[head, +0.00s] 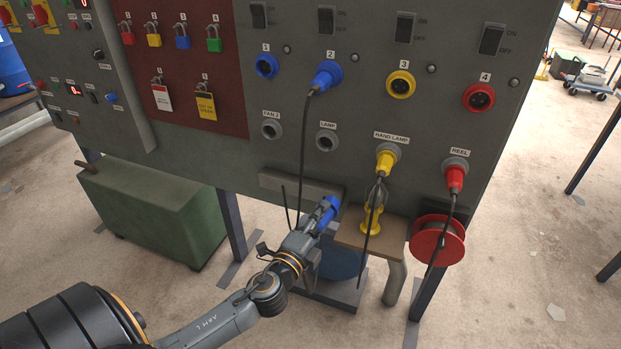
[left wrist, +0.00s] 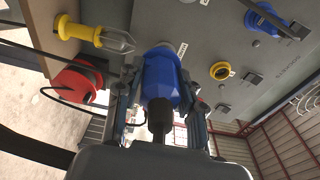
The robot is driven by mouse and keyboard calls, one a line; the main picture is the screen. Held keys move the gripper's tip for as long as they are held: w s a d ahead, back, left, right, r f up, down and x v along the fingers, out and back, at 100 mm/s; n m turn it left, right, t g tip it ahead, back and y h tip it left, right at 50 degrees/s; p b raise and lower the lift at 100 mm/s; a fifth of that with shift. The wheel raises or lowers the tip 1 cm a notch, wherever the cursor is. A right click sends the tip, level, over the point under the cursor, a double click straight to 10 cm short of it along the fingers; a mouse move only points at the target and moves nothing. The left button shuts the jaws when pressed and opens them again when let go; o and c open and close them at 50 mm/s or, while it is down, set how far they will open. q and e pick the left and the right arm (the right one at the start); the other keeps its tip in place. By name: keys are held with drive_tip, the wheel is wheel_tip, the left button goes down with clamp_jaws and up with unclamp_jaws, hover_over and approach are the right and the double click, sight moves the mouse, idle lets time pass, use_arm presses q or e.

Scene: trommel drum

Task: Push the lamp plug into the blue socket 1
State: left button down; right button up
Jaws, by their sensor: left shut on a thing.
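Blue socket 1 (head: 266,66) is at the upper left of the socket row on the grey panel, with no plug in it. My left gripper (head: 321,218) is below the panel's lower edge, well below and to the right of socket 1. It is shut on a blue plug (head: 329,211), taken as the lamp plug; the plug tilts up to the right. In the left wrist view the plug (left wrist: 163,80) sits between the two fingers, its dark rear end toward the camera. The grey LAMP holder (head: 327,140) is empty. My right gripper is not in view.
Another blue plug (head: 327,75) is in socket 2, its black cable hanging down close to my left gripper. A yellow plug (head: 385,160) and a red plug (head: 454,178) hang with cables. A yellow hand lamp (head: 374,207), wooden shelf (head: 352,238) and red reel (head: 437,240) stand right of the gripper.

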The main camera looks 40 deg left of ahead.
use_arm(q)
drive_tip(key=s+d+r+m+h, duration=0.1)
drive_tip(key=s+d+r, duration=0.3)
drive_tip(key=s+d, duration=0.7)
drive_tip(key=s, duration=0.4)
drive_tip(key=shift+s+d+r+h, duration=0.15)
drive_tip(key=shift+d+h, duration=0.2)
drive_tip(key=shift+h, duration=0.05)
drive_tip(key=shift+a, duration=0.15)
